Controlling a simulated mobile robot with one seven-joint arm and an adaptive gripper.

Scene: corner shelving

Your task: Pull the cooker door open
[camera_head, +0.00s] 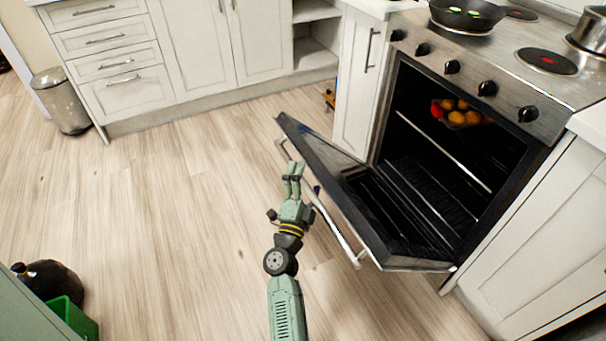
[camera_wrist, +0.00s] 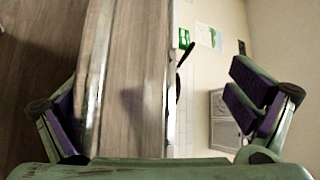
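The cooker door (camera_head: 325,160) is hinged down and stands partly open, tilted outward, with the dark oven inside showing. Its metal bar handle (camera_head: 338,234) runs along the outer face, and its middle is hidden behind my gripper. My gripper (camera_head: 293,172) is in front of the door's outer side, over the handle in the picture. In the wrist view my gripper (camera_wrist: 160,95) has its two fingers spread wide apart, with purple pads showing and nothing clearly held. I cannot tell whether a finger touches the handle.
The cooker (camera_head: 535,45) has a front row of knobs and a pan (camera_head: 466,14) on top. Round orange and red items (camera_head: 458,112) sit inside the oven. White drawers (camera_head: 110,60) line the back. Wooden floor (camera_head: 150,220) left of my arm is clear. A bin (camera_head: 62,100) stands far left.

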